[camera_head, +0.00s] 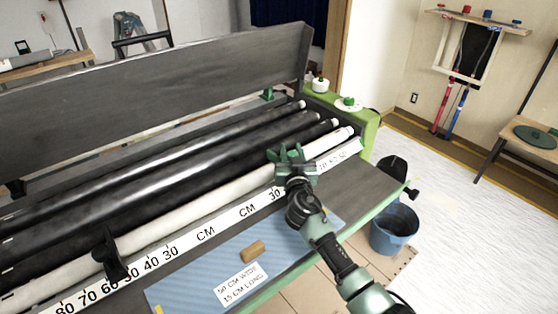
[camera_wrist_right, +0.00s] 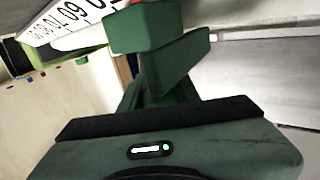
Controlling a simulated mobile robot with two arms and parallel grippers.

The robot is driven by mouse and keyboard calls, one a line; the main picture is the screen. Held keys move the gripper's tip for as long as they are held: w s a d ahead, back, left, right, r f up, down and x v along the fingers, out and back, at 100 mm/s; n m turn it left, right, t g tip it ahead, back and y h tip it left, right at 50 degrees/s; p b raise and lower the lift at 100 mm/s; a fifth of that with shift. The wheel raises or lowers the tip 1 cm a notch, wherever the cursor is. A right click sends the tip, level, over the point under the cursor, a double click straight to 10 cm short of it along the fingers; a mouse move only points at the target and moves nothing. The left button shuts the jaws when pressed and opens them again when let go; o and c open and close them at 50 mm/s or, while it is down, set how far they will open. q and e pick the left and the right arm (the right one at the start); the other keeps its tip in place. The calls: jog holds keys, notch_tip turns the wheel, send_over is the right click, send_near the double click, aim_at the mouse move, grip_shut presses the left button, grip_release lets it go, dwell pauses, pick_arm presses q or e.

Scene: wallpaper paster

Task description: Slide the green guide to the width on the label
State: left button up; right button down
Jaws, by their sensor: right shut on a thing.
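My right gripper (camera_head: 294,164) is at the white ruler strip (camera_head: 236,216), just right of its right-hand "30" mark. It is shut on the green guide (camera_head: 284,154), which is largely hidden by the fingers. In the right wrist view green blocks (camera_wrist_right: 145,27) fill the space beyond the palm; I cannot clearly separate fingers from guide there. A black guide-like piece (camera_head: 110,257) stands on the left part of the ruler, near its 50 and 60 marks. The white label (camera_head: 243,284) reads "50 CM WIDE 15 CM LONG". My left gripper is not in view.
Black rollers and a white roller (camera_head: 210,198) lie behind the ruler, under a long grey board (camera_head: 150,75). A small wooden block (camera_head: 252,251) lies on the blue mat (camera_head: 200,285) near the label. A blue bucket (camera_head: 395,232) stands on the floor to the right.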

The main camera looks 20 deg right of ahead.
jog(key=d, duration=0.1)
jog(key=w+d, duration=0.1)
jog(key=d, duration=0.2)
jog(key=shift+w+d+b, duration=0.3)
jog(key=shift+w+d, duration=0.05)
jog(key=shift+d, duration=0.05)
jog(key=c, duration=1)
grip_release()
jog(key=shift+s, duration=0.1)
jog(key=v, duration=0.7)
jog(key=shift+s+a, duration=0.1)
jog(key=shift+s, duration=0.2)
